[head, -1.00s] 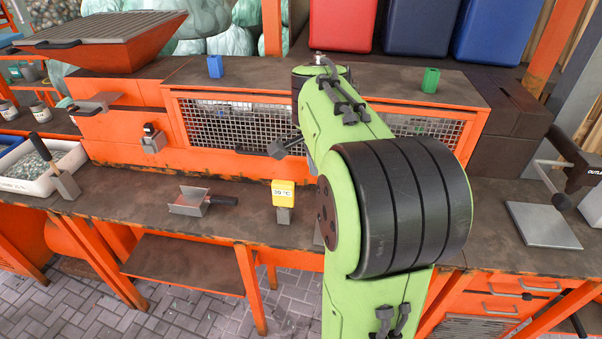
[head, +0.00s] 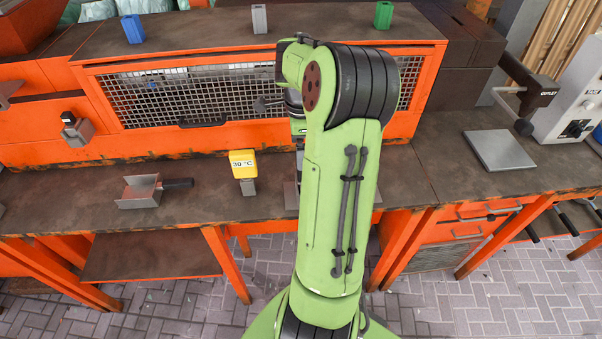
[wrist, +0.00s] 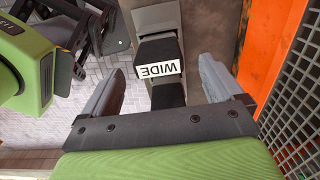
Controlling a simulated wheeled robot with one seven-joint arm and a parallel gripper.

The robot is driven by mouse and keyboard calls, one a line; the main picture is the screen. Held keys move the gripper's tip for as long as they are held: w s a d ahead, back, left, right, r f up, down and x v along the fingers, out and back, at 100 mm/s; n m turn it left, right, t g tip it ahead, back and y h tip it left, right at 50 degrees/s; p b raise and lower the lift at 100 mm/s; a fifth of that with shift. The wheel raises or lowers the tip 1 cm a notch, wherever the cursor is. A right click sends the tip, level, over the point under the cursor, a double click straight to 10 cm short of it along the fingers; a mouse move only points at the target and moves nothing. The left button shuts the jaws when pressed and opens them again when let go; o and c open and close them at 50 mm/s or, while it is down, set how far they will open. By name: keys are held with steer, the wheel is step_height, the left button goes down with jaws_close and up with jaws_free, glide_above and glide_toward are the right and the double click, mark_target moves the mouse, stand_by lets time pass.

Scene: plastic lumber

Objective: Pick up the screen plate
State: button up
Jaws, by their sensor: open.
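In the wrist view, a black handle-like part (wrist: 157,48) with a white "WIDE" label stands between the fingers of my gripper (wrist: 161,66). It may belong to the screen plate, but I cannot tell; no plate shape shows clearly. My gripper is open, its two grey fingers apart on either side of the black part, with visible gaps. In the head view, my green arm hides my gripper and whatever is below it. A sliver of grey metal (head: 291,194) shows on the bench beside the arm.
The workbench (head: 80,205) has an orange mesh-fronted unit (head: 190,95) behind. A yellow "30 °C" display (head: 243,163) and a dark-handled metal scoop (head: 141,191) stand left of my arm. A grey square plate (head: 499,150) lies at right. Blue (head: 132,28), grey (head: 259,18) and green (head: 382,15) blocks stand on top.

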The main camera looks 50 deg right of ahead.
step_height(320, 180, down, 4)
steer(key=shift+f+b, duration=0.1)
steer(key=shift+b, duration=0.2)
steer(key=c, duration=1.5)
step_height(320, 180, up, 11)
steer(key=p, duration=0.2)
steer(key=shift+p, duration=0.35)
steer(key=shift+c, duration=0.2)
step_height(320, 180, up, 9)
steer(key=p, duration=0.7)
steer(key=shift+s, duration=0.1)
